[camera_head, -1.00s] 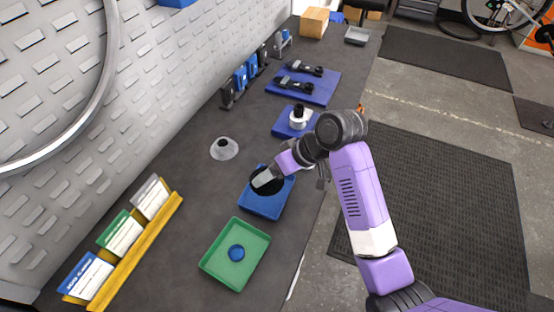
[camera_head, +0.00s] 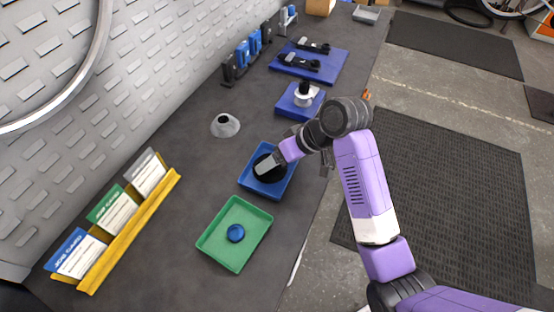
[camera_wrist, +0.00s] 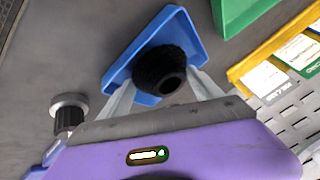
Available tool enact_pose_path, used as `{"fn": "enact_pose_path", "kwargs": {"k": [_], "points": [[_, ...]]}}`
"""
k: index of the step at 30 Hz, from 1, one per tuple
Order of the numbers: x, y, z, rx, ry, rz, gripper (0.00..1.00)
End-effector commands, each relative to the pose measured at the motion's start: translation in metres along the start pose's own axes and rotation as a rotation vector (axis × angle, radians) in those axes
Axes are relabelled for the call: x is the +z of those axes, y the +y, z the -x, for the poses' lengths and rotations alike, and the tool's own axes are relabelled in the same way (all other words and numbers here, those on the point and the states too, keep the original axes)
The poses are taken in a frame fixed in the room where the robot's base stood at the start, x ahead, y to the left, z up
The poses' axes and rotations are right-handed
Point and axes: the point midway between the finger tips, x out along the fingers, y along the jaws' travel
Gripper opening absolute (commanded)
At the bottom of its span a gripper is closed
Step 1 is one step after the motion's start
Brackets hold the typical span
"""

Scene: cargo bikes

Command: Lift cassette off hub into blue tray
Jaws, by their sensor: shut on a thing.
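The black cassette (camera_wrist: 158,68) is between the two fingers of my gripper (camera_wrist: 165,92) in the wrist view, with its centre hole showing. My gripper is shut on it. The blue tray (camera_head: 277,191) lies on the bench under my gripper, and the cassette is over or in it; I cannot tell whether it touches the tray floor. The tray also shows in the wrist view (camera_wrist: 140,42). The hub (camera_head: 222,124), a pale cone with a dark top, stands bare on the bench left of the tray in the head view.
A green tray (camera_head: 215,243) with a blue round cap (camera_head: 236,233) lies in front of the blue tray. A yellow card rack (camera_head: 128,236) stands at left. Behind are a blue block with a white-and-black part (camera_head: 302,97) and a blue mat (camera_head: 335,69) with black parts.

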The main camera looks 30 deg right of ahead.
Motion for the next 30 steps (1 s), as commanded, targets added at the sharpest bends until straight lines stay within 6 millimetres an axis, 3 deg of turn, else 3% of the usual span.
{"fn": "enact_pose_path", "kwargs": {"k": [5,6,9,20,30], "points": [[-0.001,0.000,0.001,0.000,0.002,0.001,0.04],[-0.001,0.000,0.001,0.000,0.002,0.001,0.82],[-0.001,0.000,0.001,0.000,0.001,0.000,0.99],[0.000,0.000,0.004,0.001,0.001,-0.001,0.99],[-0.001,0.001,0.054,0.002,0.004,0.000,0.99]]}}
